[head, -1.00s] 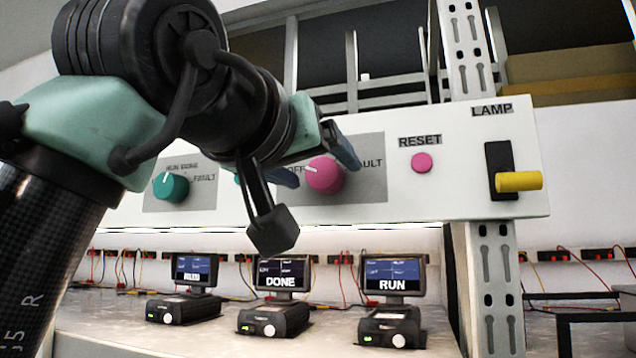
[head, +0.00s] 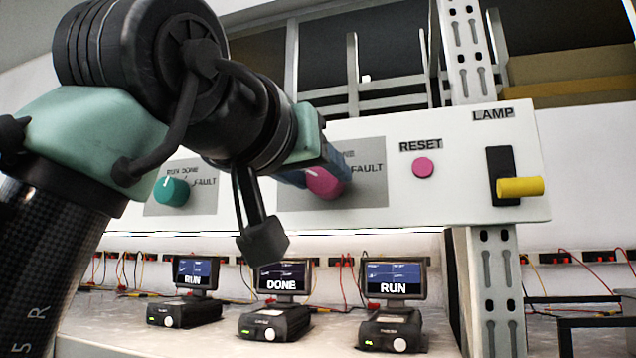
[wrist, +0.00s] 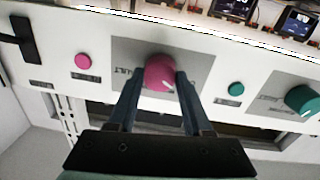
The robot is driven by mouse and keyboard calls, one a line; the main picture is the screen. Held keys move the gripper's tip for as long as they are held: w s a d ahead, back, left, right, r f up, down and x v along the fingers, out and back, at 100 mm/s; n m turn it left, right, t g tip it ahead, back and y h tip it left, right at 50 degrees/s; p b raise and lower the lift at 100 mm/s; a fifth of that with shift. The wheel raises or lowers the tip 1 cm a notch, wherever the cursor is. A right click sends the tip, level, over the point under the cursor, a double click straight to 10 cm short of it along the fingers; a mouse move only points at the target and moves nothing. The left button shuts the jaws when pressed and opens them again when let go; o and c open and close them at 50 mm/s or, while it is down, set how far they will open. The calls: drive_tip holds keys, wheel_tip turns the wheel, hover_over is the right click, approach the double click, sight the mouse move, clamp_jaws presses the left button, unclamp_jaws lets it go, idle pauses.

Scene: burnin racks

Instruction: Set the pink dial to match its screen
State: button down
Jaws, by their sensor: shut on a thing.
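The pink dial (head: 322,184) is a round knob on a grey plate of the white panel. My gripper (wrist: 158,76) is shut on it, one finger on each side. In the head view my gripper (head: 318,172) covers part of the dial and its labels; FAULT shows at its right. The dial's white mark points up and left in the head view, down and right in the upside-down wrist view. Below stand three screens: the left screen (head: 196,271) reads RUN, the middle screen (head: 283,277) DONE, the right screen (head: 393,279) RUN. No colour tie to a dial is visible.
A teal dial (head: 172,190) sits on the panel at left, and a teal button (wrist: 236,89) lies between the dials. A pink RESET button (head: 424,167) and a LAMP lever with a yellow handle (head: 519,187) are at right. An upright post (head: 497,290) stands below the panel.

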drive_tip(key=m+p, duration=0.1)
drive_tip(key=m, duration=0.3)
drive_tip(key=shift+r, duration=0.1)
drive_tip(key=shift+d+m+p, duration=0.1)
drive_tip(key=shift+m+p, duration=0.4)
drive_tip(key=shift+m, duration=1.4)
drive_tip(key=shift+c, duration=1.6)
unclamp_jaws()
